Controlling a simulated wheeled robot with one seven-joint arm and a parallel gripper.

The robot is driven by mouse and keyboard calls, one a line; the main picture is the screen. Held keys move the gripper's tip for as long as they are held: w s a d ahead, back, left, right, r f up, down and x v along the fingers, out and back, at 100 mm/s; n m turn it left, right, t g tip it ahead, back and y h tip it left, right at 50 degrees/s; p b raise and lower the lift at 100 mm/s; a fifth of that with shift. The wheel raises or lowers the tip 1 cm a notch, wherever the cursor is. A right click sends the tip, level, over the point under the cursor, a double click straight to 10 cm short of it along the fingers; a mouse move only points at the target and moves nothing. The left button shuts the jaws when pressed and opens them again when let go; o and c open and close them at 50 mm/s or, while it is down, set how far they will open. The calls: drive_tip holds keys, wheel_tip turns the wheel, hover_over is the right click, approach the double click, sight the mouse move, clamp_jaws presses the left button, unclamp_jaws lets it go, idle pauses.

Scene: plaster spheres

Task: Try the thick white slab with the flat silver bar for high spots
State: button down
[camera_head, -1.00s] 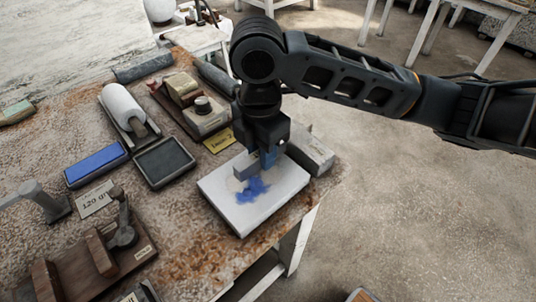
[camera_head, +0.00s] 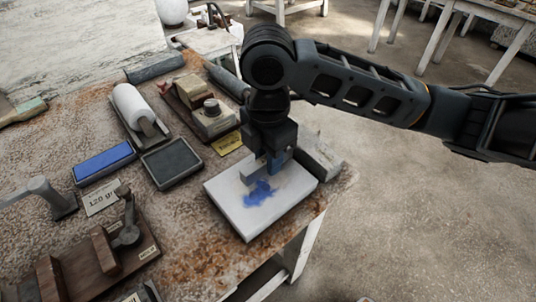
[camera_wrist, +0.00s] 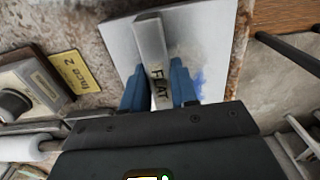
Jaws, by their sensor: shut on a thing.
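The thick white slab (camera_head: 290,208) lies flat near the table's right edge, with an irregular blue patch (camera_head: 260,193) on its top. My gripper (camera_head: 270,163) points down over the slab, its blue fingers shut on the flat silver bar (camera_head: 250,176). In the wrist view the bar (camera_wrist: 151,42) stretches away from the fingers (camera_wrist: 158,88) over the slab (camera_wrist: 118,38) and carries a label reading FLAT. The bar is at or just above the slab's top; I cannot tell whether it touches. The gripper hides part of the bar and slab.
A pale grey block (camera_head: 322,163) stands close behind the slab. A yellow card (camera_head: 228,143), a dark shallow tray (camera_head: 170,162) and a blue pad (camera_head: 104,161) lie to the left. The table's edge drops off just right of and in front of the slab.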

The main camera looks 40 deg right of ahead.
drive_tip(key=shift+f, duration=0.25)
drive_tip(key=shift+a+r, duration=0.15)
drive_tip(key=shift+a, duration=0.95)
drive_tip(key=shift+d, duration=0.15)
